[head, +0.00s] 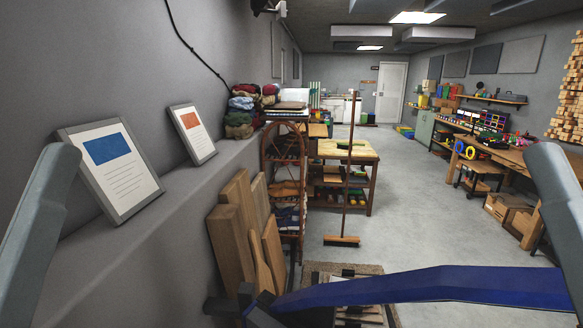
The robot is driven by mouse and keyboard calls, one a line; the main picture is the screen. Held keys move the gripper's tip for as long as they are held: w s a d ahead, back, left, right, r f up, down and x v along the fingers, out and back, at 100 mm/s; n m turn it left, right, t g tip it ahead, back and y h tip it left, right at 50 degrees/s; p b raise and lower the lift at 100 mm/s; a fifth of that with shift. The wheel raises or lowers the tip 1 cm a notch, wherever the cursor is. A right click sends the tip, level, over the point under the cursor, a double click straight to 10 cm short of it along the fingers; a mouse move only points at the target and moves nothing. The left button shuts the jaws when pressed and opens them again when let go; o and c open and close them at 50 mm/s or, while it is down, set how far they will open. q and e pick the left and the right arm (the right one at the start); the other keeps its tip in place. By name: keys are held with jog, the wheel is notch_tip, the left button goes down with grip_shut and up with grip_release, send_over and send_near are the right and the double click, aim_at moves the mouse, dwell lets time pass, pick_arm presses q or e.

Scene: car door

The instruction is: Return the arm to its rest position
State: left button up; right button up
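My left arm's grey link (35,220) comes in along the left edge and runs down out of the frame. My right arm's grey link (560,190) runs down the right edge.
Two framed posters (112,160) lean on the left wall ledge. Wooden boards (232,235) and a shelf rack (285,190) stand below it. A broom (342,240) stands by a workbench (345,152). A cluttered bench lines the right. The middle floor (430,215) is clear.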

pick_arm(q)
notch_tip(320, 180, up, 14)
jog(key=p, duration=1.1)
pick_arm(e)
notch_tip(320, 180, up, 14)
pick_arm(q)
notch_tip(320, 180, down, 25)
jog(key=b, duration=2.4)
jog(key=shift+r+b, duration=0.15)
jog(key=shift+b, duration=0.2)
pick_arm(e)
notch_tip(320, 180, down, 25)
jog(key=shift+r, duration=0.15)
